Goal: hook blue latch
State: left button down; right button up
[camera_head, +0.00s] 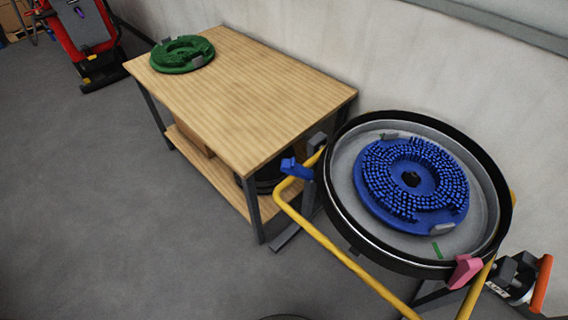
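A blue latch (296,169) sits at the left side of the round black-rimmed tank (345,232), beside the top of the yellow tube frame. It sticks out to the left of the rim; I cannot tell whether it is hooked. A pink latch (465,271) lies against the front right of the rim. Inside the tank is a round blue brush (370,190) with a dark centre. Neither of my grippers shows in the head view.
A wooden table (262,100) stands left of the tank with a green round brush (182,54) on it. A yellow tube frame (330,249) runs around the tank's front. An orange handle (541,284) is at the right. A red machine (87,35) stands far left. Grey floor is clear at left.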

aim_at(289, 166)
jog(key=u, duration=1.6)
jog(key=i, duration=4.1)
jog(key=z, duration=4.6)
jog(key=i, duration=0.5)
jog(key=z, duration=0.05)
